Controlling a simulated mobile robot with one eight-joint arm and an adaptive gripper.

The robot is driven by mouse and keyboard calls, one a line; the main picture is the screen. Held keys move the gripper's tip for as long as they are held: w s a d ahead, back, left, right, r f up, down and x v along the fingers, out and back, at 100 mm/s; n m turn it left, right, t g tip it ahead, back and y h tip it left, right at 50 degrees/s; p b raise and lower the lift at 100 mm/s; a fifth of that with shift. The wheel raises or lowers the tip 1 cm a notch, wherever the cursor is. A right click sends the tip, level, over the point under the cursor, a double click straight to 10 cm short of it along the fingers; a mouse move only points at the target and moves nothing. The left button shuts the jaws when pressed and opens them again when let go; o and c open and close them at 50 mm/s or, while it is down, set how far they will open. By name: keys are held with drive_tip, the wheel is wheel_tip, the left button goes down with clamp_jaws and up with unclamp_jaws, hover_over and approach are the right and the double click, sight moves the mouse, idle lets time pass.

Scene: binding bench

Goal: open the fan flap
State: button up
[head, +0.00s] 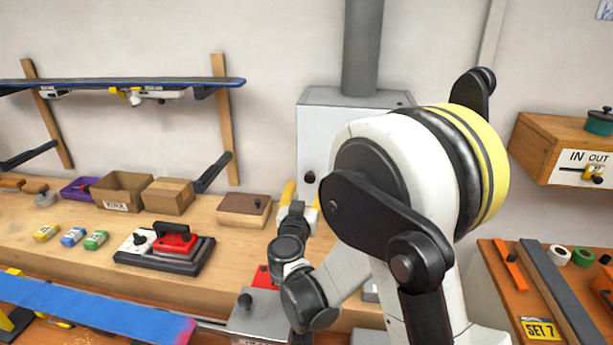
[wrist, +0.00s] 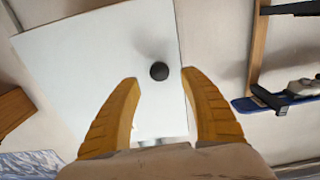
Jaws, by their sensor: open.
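The fan flap is a flat white panel (head: 313,150) on the front of a grey box below a duct, partly hidden behind my arm in the head view. It also fills much of the wrist view (wrist: 90,60) and looks flat against its box. Its round black knob (head: 310,177) shows in the wrist view (wrist: 159,71) between and slightly beyond my yellow fingertips. My gripper (head: 301,187) is open and empty in front of the panel. In the wrist view (wrist: 160,82) its fingers are spread on either side of the knob, with no visible contact.
A wooden bench (head: 60,225) runs below the box. It bears a brown block (head: 244,208), cardboard boxes (head: 122,190) and a red-and-black tool (head: 172,243). A wall rack (head: 130,82) is at left. A drawer box marked IN/OUT (head: 553,150) is at right.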

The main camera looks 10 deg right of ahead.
sight(310, 179)
drive_tip(key=x, duration=0.5)
drive_tip(key=shift+w+d, duration=0.15)
drive_tip(key=shift+w, duration=0.1)
clamp_jaws()
